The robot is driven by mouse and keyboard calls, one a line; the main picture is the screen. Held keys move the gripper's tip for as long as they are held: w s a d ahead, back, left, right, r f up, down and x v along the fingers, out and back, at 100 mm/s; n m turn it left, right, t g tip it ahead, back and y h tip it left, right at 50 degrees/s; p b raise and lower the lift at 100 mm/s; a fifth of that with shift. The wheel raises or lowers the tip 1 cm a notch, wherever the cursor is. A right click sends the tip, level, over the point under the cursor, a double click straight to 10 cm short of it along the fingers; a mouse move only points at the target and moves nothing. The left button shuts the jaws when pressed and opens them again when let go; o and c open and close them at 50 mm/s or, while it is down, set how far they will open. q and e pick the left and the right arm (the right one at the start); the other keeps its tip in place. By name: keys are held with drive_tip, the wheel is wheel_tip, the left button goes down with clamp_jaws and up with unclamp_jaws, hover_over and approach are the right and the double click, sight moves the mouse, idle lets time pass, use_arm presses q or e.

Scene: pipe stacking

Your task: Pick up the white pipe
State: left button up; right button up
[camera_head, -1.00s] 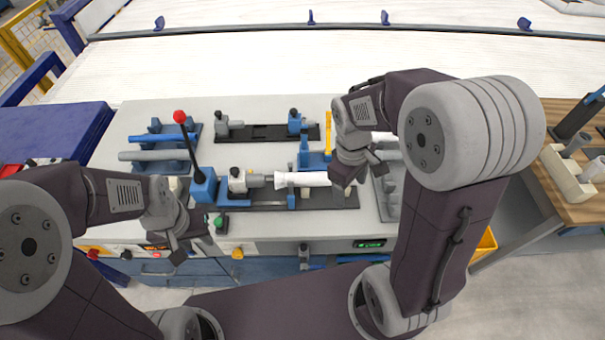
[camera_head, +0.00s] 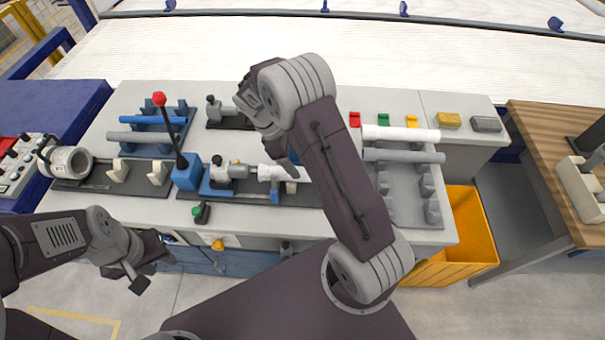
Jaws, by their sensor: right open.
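My left gripper (camera_head: 138,274) hangs in front of the bench's front edge, away from both pipes. Whether its fingers are open is unclear.
A grey pipe (camera_head: 405,155) lies beside the white one on the grey rack (camera_head: 400,190). A red-knobbed lever (camera_head: 170,130) stands left of the middle fixture. Blue and grey pipes (camera_head: 150,119) lie at back left. A yellow bin (camera_head: 468,230) stands at the right.

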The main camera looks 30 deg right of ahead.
drive_tip(key=shift+x, duration=0.75)
drive_tip(key=x, duration=0.4)
drive_tip(key=shift+s+a+f+p, duration=0.15)
drive_tip(key=shift+f+p, duration=0.1)
drive_tip(key=shift+p, duration=0.15)
drive_tip(key=shift+d+f, duration=0.2)
drive_tip(key=shift+f, duration=0.15)
clamp_jaws()
wheel_tip(320, 180, up, 4)
drive_tip(key=shift+r+b, duration=0.25)
drive_tip(key=shift+b, duration=0.05)
drive_tip(key=s+d+r, duration=0.3)
drive_tip(key=s+r, duration=0.3)
drive_tip(key=s, duration=0.5)
drive_tip(key=shift+r+b, duration=0.3)
drive_tip(key=shift+b, duration=0.15)
